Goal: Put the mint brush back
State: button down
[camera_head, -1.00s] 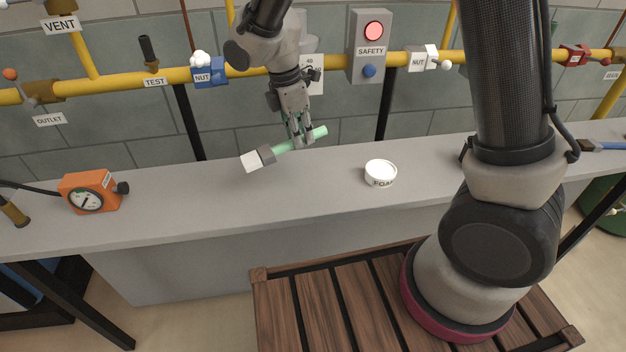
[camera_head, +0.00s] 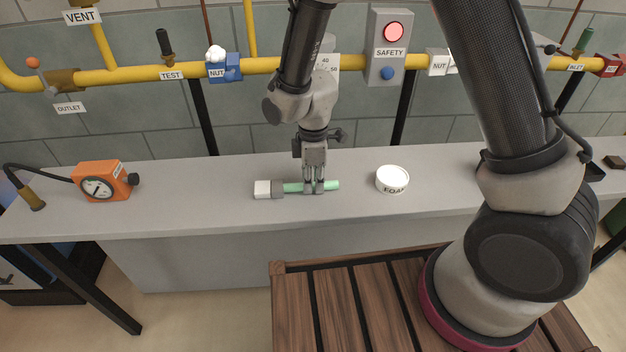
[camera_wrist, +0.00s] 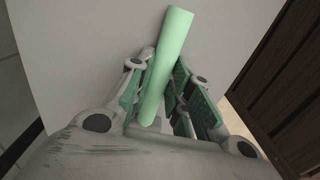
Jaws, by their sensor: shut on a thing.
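The mint brush (camera_head: 298,187) has a mint green handle, a grey collar and a white head (camera_head: 262,189) at its left end. My gripper (camera_head: 314,187) points down and is shut on the handle. The brush is level, at or just above the grey bench top; I cannot tell whether it touches. In the wrist view the green handle (camera_wrist: 167,62) runs between the two fingers, and the head is out of view.
A white tub labelled foam (camera_head: 392,180) stands right of the brush. An orange gauge (camera_head: 104,181) with a black hose sits at the left on the bench (camera_head: 200,205). The yellow pipe (camera_head: 290,66) with blue nut and safety box (camera_head: 388,48) runs behind. The bench between gauge and brush is clear.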

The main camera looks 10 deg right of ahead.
jog(key=shift+f, duration=0.1)
jog(key=c, duration=1.3)
grip_release()
notch_tip(320, 180, up, 12)
jog(key=d+r+m+t, duration=0.1)
jog(key=d+r+m, duration=0.4)
jog(key=d+r, duration=0.45)
jog(key=s+d+r+m+t, duration=0.1)
jog(key=s+d+r+m, duration=0.3)
jog(key=s+d+m, duration=0.2)
jog(key=s+d+r+m+t, duration=0.2)
jog(key=s+d+r+m, duration=0.3)
jog(key=s+d, duration=0.5)
jog(key=d+m, duration=0.1)
jog(key=d, duration=0.2)
jog(key=shift+s+r+m, duration=0.2)
jog(key=shift+s+m, duration=0.05)
jog(key=shift+m, duration=0.05)
jog(key=shift+d, duration=0.1)
